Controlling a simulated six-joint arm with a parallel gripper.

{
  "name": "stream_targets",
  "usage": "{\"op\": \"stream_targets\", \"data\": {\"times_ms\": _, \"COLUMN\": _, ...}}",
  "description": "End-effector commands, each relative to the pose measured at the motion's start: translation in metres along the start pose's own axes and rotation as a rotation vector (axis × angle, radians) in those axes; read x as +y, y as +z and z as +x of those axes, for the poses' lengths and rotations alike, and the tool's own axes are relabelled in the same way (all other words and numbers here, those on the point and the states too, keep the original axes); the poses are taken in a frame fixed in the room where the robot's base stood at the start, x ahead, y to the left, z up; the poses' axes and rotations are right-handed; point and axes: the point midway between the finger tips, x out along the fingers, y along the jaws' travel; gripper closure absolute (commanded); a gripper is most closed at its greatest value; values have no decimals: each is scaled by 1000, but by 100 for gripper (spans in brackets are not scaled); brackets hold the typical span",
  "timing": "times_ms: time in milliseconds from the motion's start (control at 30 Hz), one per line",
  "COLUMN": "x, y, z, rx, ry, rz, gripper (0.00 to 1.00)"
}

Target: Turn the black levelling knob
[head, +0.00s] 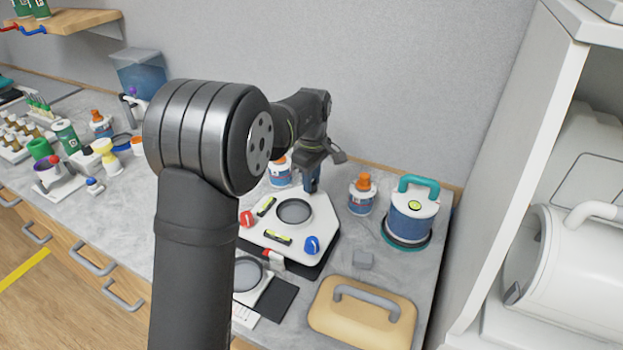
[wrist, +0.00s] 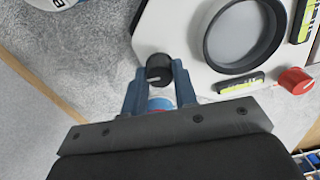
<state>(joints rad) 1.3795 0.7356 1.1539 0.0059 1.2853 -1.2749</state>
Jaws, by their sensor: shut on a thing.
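The black levelling knob (wrist: 158,68) sits at a corner of a white levelling plate (wrist: 165,25), which also shows in the head view (head: 318,222). In the wrist view my gripper (wrist: 157,80) has one blue finger on each side of the knob and is shut on it. In the head view my gripper (head: 312,182) reaches down to the far corner of the plate, and the knob is hidden there. The plate also bears a red knob (head: 247,218), a blue knob (head: 312,245), a round dark-rimmed dish (head: 294,211) and green bubble levels (head: 277,237).
Bottles with orange caps (head: 361,195) stand close to the plate, one just behind my gripper. A teal-handled canister (head: 411,215) stands to the right. A tan case with a grey handle (head: 362,315) lies in front. A white cabinet (head: 500,150) bounds the right side.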

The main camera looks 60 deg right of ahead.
Motion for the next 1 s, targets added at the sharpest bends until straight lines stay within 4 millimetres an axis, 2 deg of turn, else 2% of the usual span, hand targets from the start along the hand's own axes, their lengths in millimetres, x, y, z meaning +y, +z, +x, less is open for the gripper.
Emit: {"op": "stream_targets", "data": {"times_ms": 1000, "x": 0, "y": -1, "z": 0, "rx": 2, "ry": -1, "rz": 927, "gripper": 97}}
